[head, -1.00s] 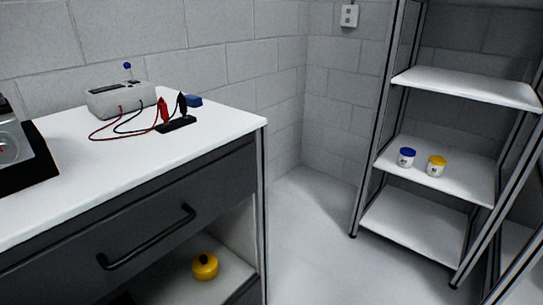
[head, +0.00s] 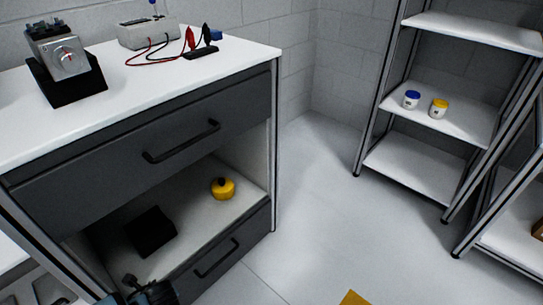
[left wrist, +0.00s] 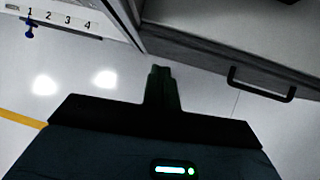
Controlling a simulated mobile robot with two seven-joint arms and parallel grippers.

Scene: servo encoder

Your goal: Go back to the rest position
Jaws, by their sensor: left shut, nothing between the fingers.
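My left gripper (left wrist: 161,72) shows in the left wrist view with its fingers together and nothing between them. It is above the pale floor, beside the dark-fronted cabinet. In the head view, dark parts of my arm (head: 150,292) show at the bottom left edge, in front of the cabinet; the fingertips cannot be made out there. My right gripper is in neither view.
The cabinet (head: 190,128) has a drawer handle (left wrist: 262,85) that sticks out near my left gripper. A yellow round object (head: 223,188) and a black box (head: 151,231) are on its open shelf. A rack (head: 440,128) with two jars stands right. Floor between is clear.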

